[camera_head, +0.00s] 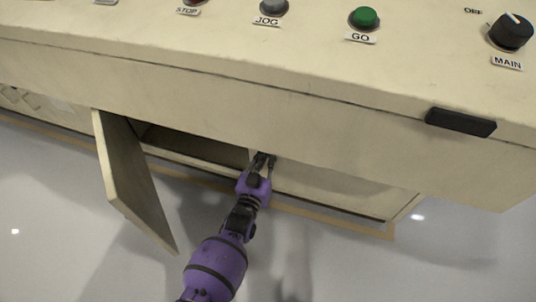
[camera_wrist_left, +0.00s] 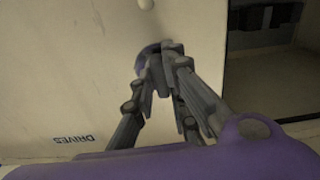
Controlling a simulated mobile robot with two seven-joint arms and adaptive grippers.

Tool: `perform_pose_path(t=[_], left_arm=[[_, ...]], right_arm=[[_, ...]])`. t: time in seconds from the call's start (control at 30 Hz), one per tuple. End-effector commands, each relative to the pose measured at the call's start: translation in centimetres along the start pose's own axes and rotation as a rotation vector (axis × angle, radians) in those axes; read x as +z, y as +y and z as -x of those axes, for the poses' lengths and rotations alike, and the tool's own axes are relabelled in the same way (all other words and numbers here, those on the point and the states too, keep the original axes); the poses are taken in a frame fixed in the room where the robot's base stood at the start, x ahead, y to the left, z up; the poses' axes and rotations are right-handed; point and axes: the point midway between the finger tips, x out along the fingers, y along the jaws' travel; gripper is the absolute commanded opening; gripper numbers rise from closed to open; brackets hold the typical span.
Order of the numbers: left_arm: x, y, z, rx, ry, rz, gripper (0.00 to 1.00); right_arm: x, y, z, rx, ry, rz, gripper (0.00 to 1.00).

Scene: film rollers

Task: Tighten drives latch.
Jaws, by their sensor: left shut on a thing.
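The drives door is a cream panel (camera_head: 325,187) on the lower front of the cabinet. The wrist view shows this panel (camera_wrist_left: 60,70) with an upside-down label reading DRIVES (camera_wrist_left: 75,139). My left gripper (camera_head: 264,159) reaches the panel near its left edge, beside the dark opening. In the wrist view my left gripper (camera_wrist_left: 162,52) is shut on a small dark purplish piece (camera_wrist_left: 150,49), which looks like the latch. The fingers hide most of it, so its angle cannot be told. My right gripper is out of view.
A neighbouring door (camera_head: 130,180) stands swung open at left, baring a dark compartment (camera_head: 190,144). The control ledge (camera_head: 200,60) overhangs above, with a black handle (camera_head: 460,122) at right. The floor (camera_head: 400,270) is clear.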

Motion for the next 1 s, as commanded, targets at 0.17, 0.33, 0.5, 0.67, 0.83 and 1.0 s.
perform_pose_path(t=[0.17,0.33,0.5,0.67,0.83,1.0], left_arm=[[0.0,-0.1,0.0,-0.002,0.0,0.001,0.14],[0.0,-0.1,0.0,-0.001,0.0,0.001,0.31],[0.0,-0.1,0.0,-0.001,0.0,0.002,0.31],[0.0,-0.1,0.5,-0.001,-0.001,0.002,0.31],[0.1,-0.1,3.0,-0.002,-0.002,0.002,0.31],[0.1,-0.1,5.8,-0.001,-0.002,0.002,0.31]], right_arm=[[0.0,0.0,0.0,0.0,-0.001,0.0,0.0],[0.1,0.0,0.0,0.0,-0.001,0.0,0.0],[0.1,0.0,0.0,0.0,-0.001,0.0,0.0],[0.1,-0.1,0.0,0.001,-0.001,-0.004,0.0],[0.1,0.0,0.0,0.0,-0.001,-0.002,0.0],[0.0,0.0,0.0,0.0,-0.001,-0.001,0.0]])
